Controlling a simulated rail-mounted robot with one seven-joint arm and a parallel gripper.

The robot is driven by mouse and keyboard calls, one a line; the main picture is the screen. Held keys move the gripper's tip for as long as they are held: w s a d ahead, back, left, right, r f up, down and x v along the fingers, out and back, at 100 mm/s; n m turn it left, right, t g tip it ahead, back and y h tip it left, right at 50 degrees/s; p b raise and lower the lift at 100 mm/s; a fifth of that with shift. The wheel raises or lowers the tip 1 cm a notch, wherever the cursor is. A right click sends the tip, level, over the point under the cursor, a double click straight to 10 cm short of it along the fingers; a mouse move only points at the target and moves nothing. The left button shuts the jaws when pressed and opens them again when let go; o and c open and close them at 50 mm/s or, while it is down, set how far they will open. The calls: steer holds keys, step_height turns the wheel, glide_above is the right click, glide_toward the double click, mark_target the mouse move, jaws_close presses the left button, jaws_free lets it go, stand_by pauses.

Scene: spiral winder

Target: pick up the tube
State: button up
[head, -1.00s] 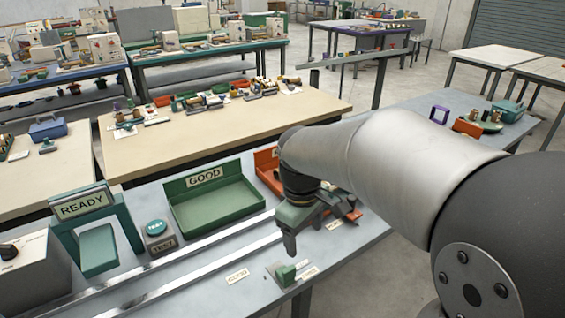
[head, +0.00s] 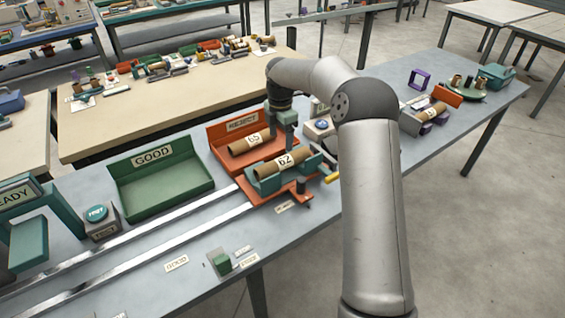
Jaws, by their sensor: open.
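A brown cardboard tube labelled 62 (head: 270,173) lies in a green cradle (head: 256,187) on an orange carriage (head: 284,201) at the right end of the rails. A second brown tube labelled 65 (head: 240,148) lies in the orange REJECT tray (head: 218,131). My gripper (head: 281,124) is open and points down just above and behind tube 62, by the right end of tube 65. Its fingers hold nothing that I can see. The exact gap between the fingertips and tube 62 is hard to judge.
The empty green GOOD tray (head: 118,196) stands left of the REJECT tray. Two metal rails (head: 200,229) run along the blue-grey table. A TEST button box (head: 101,222) and READY frame stand at left. Another tube (head: 431,112) lies among parts at right, beyond my arm.

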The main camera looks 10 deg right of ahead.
mark_target(281, 159)
step_height(281, 159, down, 5)
steer(key=shift+f+p, duration=0.15)
steer(key=shift+p, duration=0.2)
steer(key=shift+s+a+f+p, duration=0.15)
steer(key=shift+f+p, duration=0.35)
steer(key=shift+f, duration=0.85)
steer(key=shift+s+d+f+p, duration=0.15)
steer(key=shift+f+p, duration=0.3)
steer(key=shift+f, duration=0.9)
steer(key=shift+a, duration=0.1)
steer(key=shift+c, duration=0.3)
steer(key=c, duration=1)
